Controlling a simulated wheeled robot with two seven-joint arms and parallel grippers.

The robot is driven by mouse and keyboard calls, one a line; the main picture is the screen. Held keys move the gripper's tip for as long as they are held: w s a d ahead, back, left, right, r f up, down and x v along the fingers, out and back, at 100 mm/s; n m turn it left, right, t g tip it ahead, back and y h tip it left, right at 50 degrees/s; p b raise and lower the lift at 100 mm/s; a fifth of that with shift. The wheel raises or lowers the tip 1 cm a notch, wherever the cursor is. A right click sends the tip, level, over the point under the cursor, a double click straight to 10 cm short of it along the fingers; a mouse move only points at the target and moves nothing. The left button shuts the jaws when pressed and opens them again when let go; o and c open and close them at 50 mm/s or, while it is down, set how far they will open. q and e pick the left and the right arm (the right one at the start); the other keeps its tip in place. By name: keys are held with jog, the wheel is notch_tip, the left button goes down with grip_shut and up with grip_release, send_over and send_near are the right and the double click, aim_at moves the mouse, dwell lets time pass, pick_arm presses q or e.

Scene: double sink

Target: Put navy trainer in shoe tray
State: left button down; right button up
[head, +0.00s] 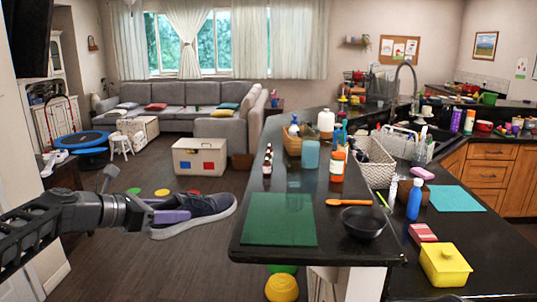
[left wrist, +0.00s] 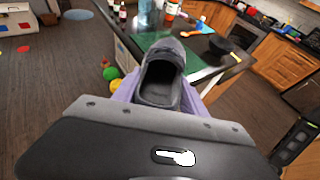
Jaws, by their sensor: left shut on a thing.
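The navy trainer (head: 197,212) is a dark blue-grey shoe with a pale sole. My left gripper (head: 172,216) is shut on it at its heel end and holds it in the air to the left of the black counter, toe pointing right in the head view. In the left wrist view the trainer (left wrist: 162,78) sits between the purple fingers, its opening facing the camera and its toe pointing away. My right gripper is not in view. I cannot make out a shoe tray for certain; pale shoes (head: 56,158) lie on a dark surface at the left edge.
The black counter (head: 330,225) carries a green mat (head: 280,219), a black bowl (head: 364,222), a wicker basket (head: 376,165) and a yellow box (head: 445,264). A storage chest (head: 199,157) and a blue trampoline (head: 85,140) stand beyond. Open wooden floor lies between.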

aim_at(163, 208)
pick_arm(q)
jog(key=a, duration=0.1)
jog(key=a+n, duration=0.1)
jog(key=shift+a+r+t+y, duration=0.15)
jog(key=shift+a+t+y, duration=0.15)
jog(key=shift+w+a+f+n+t+y, duration=0.1)
jog(key=shift+w+f+n+t+y, duration=0.1)
jog(key=shift+w+f+n+y, duration=0.3)
jog(key=shift+w+a+f+n+t+y, duration=0.1)
jog(key=shift+w+n+t+y, duration=0.1)
jog(key=shift+w, duration=0.5)
jog(key=shift+w+a+f+n+t+y, duration=1.1)
jog(key=shift+a+f+n+y, duration=0.45)
jog(key=shift+f+n+y, duration=1.45)
jog(key=s+d+f+y, duration=0.1)
jog(key=s+d+f, duration=0.2)
jog(key=d, duration=0.5)
jog(key=shift+s+d+f, duration=0.2)
jog(key=shift+s+f, duration=0.1)
jog(key=shift+f, duration=0.3)
